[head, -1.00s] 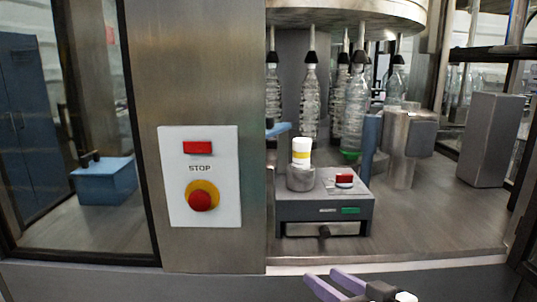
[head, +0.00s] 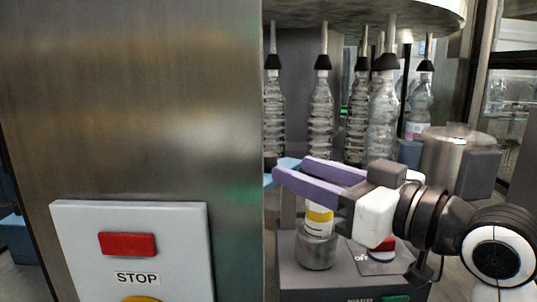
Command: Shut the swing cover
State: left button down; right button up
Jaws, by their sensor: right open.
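The grey labeller (head: 340,278) stands low at the right of the steel column. A white and yellow reel (head: 319,217) sits upright in a round grey holder (head: 315,250) on its top, its upper part hidden behind my gripper. A light blue piece (head: 268,180) shows at the column's edge; it may be the swing cover, but most of it is hidden. My right gripper (head: 289,168) reaches in from the right, with purple fingers open and pointing left. It is empty, above the reel and close to the blue piece; I cannot tell whether they touch.
A steel column (head: 140,100) with a STOP panel (head: 182,225) fills the left. Several clear bottles (head: 320,115) hang behind the labeller under a round carousel (head: 370,15). A metal cylinder (head: 445,160) stands at the right. The labeller's red button (head: 382,249) is beneath my wrist.

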aim_at(274, 162)
jog(key=p+x, duration=0.1)
jog(key=x, duration=0.6)
jog(key=shift+a, duration=0.1)
jog(key=shift+w+a, duration=0.3)
jog(key=shift+w, duration=0.05)
grip_shut()
